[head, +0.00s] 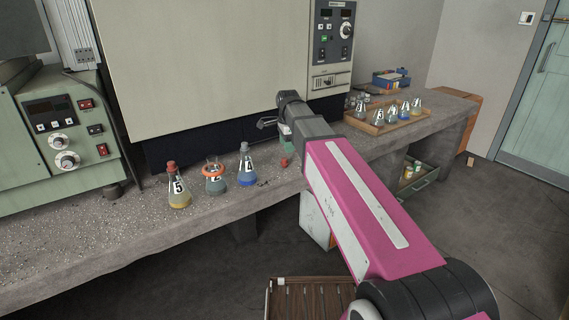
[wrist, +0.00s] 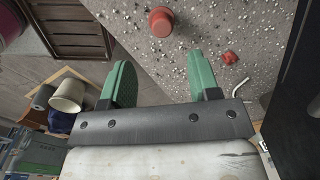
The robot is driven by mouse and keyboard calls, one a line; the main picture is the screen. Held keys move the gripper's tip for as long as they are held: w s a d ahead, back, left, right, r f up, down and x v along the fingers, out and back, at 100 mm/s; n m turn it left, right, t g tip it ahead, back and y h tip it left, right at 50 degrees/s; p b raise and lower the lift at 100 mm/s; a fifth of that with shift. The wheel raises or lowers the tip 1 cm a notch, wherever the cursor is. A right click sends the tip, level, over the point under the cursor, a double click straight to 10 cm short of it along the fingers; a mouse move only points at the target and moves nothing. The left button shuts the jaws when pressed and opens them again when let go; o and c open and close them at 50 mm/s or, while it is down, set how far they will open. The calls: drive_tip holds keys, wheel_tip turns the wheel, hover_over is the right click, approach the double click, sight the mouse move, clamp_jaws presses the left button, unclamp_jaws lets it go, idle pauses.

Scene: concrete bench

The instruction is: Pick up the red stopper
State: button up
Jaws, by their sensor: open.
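A red stopper (head: 284,162) sits on the speckled grey bench (head: 115,225), near its front edge and just below my gripper (head: 286,143) in the head view. In the wrist view a larger round red stopper (wrist: 161,21) lies ahead of my gripper (wrist: 160,66), roughly in line with the gap between the green fingers. A smaller red piece (wrist: 229,57) lies to the right, beyond the right finger. My gripper is open, with nothing between its fingers. In the head view my arm partly hides this area. Another red stopper (head: 171,165) tops the flask marked 5 (head: 179,190).
Two more flasks stand left of my gripper: one with an orange ring (head: 215,180) and one with blue liquid (head: 247,168). A wooden tray (head: 378,128) of flasks is to the right. A large cabinet (head: 210,60) stands behind. A bent pale rod (wrist: 238,87) is right of my gripper.

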sight(285, 158)
drive_tip(key=shift+w+a+f, duration=0.1)
drive_tip(key=shift+a+f, duration=0.05)
drive_tip(key=shift+f, duration=1)
drive_tip(key=shift+w+a+f, duration=0.1)
drive_tip(key=shift+a+f, duration=0.05)
drive_tip(key=shift+f, duration=0.95)
drive_tip(key=shift+a+f, duration=0.15)
drive_tip(key=shift+f, duration=1)
drive_tip(key=c, duration=1)
